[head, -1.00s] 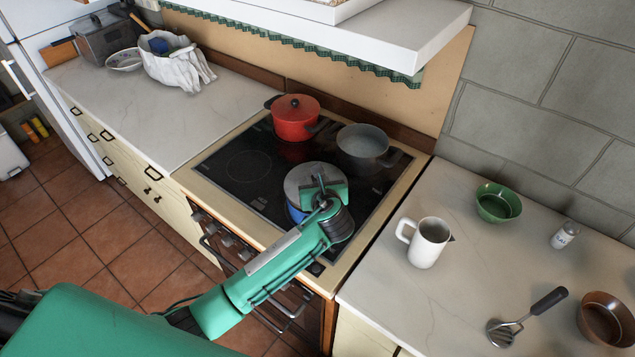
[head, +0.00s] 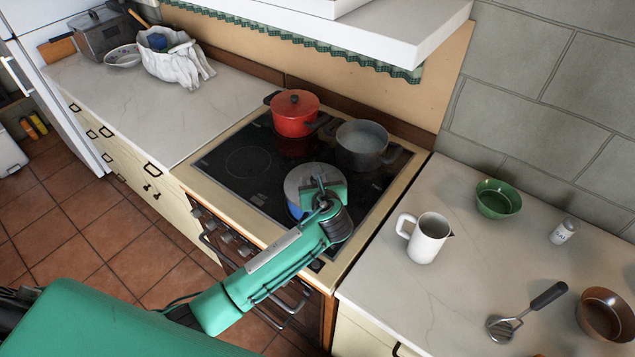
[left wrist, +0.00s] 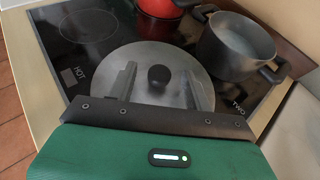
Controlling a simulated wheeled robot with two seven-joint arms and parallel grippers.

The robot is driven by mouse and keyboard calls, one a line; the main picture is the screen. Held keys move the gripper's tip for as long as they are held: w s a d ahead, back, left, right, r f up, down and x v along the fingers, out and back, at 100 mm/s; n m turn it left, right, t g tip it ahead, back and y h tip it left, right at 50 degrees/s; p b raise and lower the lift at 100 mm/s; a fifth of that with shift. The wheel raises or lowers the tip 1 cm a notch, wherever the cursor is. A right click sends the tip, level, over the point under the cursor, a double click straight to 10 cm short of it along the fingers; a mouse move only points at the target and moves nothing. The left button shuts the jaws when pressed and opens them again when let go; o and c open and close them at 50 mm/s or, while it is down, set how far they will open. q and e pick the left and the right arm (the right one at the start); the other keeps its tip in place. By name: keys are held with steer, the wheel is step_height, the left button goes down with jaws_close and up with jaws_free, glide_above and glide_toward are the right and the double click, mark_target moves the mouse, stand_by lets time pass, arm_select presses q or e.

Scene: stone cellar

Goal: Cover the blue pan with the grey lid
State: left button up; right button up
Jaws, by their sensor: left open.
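The grey lid (head: 303,180) lies over the blue pan (head: 295,211) on the front part of the black stove top. The lid looks level; the arm hides part of its rim. In the left wrist view the round lid (left wrist: 150,60) shows its black knob, with the blue pan hidden. My left gripper (head: 318,182) is over the lid from the front. Its fingers (left wrist: 157,88) are open, one on each side of the knob and apart from it. My right gripper is not in view.
A red pot (head: 294,115) and a dark grey pot (head: 362,146) stand behind on the stove. A white jug (head: 428,238), a green bowl (head: 497,199) and a masher (head: 525,312) are on the right counter. The left counter is mostly clear.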

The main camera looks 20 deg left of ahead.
arm_select(q)
steer(key=shift+s+d+r, duration=0.1)
steer(key=shift+s+d, duration=0.15)
steer(key=shift+s, duration=0.15)
steer(key=b+v, duration=0.3)
steer(key=v, duration=1)
steer(key=shift+w+a, duration=0.1)
